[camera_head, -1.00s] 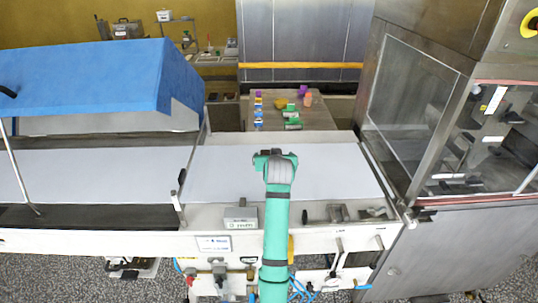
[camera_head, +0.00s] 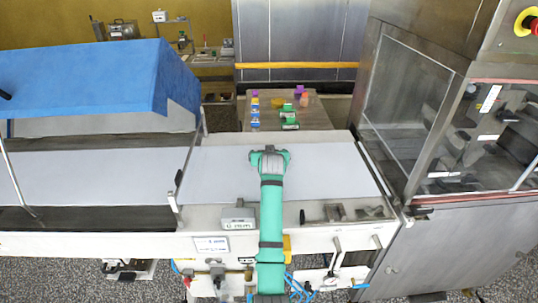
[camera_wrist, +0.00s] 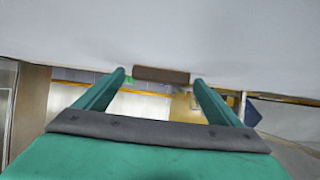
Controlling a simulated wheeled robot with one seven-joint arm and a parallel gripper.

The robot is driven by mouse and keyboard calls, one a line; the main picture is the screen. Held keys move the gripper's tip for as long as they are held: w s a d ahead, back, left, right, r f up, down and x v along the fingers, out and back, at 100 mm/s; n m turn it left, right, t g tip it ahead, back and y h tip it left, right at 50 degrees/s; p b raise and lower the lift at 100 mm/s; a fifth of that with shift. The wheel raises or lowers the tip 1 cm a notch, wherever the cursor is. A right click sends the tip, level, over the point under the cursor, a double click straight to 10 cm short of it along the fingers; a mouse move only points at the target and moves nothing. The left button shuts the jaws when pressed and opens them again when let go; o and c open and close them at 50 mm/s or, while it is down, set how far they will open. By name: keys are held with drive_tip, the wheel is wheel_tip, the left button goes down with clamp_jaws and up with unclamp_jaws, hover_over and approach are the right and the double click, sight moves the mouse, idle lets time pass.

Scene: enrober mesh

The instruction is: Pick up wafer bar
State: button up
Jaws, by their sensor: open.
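The wafer bar (camera_wrist: 161,75) is a small brown block in the wrist view, near the edge of the white belt surface there. My gripper (camera_wrist: 159,76) is open, with one green finger on each side of the bar. Small gaps show between the bar and both fingertips, and I cannot tell how far apart they are in depth. In the head view my gripper (camera_head: 269,153) is over the far part of the white conveyor belt (camera_head: 330,173). The bar cannot be made out there, as my arm covers that spot.
A blue hood (camera_head: 80,80) covers the left part of the line. A glass-sided steel machine (camera_head: 410,110) stands at the right. Behind the belt is a table (camera_head: 320,122) with several small coloured blocks. The belt is clear on both sides of my arm.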

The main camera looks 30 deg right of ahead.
drive_tip(key=shift+c, duration=0.3)
drive_tip(key=c, duration=0.8)
drive_tip(key=shift+c, duration=0.2)
